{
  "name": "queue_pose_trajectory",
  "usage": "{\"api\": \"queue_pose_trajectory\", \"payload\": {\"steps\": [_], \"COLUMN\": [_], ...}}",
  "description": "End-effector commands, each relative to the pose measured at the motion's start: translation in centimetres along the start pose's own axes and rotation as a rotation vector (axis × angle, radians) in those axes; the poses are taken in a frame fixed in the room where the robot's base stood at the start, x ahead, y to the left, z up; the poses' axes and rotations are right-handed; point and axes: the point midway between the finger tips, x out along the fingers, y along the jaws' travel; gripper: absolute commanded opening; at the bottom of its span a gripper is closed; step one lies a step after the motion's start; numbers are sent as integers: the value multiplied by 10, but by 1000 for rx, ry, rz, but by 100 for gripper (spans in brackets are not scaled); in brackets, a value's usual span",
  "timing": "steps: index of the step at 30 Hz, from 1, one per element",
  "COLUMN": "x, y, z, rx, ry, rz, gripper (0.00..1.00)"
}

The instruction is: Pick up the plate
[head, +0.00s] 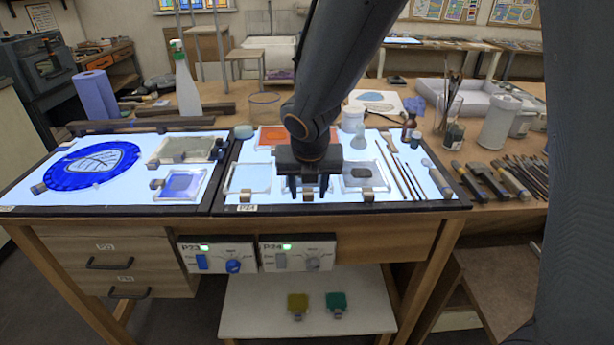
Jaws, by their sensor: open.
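My gripper (307,187) points down over the front middle of the right lit panel (440,188). It is open. Something with a small tan clip shows just under and between its fingers, mostly hidden; I cannot tell if they touch it. Several glass plates with small clips lie around. A clear plate (249,176) is left of my gripper and a grey-smeared plate (364,175) is right of it. An orange plate (270,138) lies behind, partly hidden by my arm. A blue-painted plate (182,185) lies on the left panel. Which plate is meant is not clear.
An olive plate (298,302) and a teal plate (336,301) lie on the lower shelf (260,320). Brushes (400,178) lie right of the grey plate. A white jar (352,120) and a brown bottle (409,127) stand behind. A blue leaf roundel (95,165) lies far left.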

Motion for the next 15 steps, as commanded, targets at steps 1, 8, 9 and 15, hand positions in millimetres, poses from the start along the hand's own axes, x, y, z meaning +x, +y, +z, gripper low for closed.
{"api": "queue_pose_trajectory", "payload": {"steps": [1, 8, 9, 15], "x": [0, -1, -1, -1], "y": [0, 0, 0, 0], "z": [0, 0, 0, 0], "rx": [0, 0, 0, 0], "ry": [0, 0, 0, -1], "rz": [0, 0, 0, 1], "gripper": [42, 19, 12, 0]}}
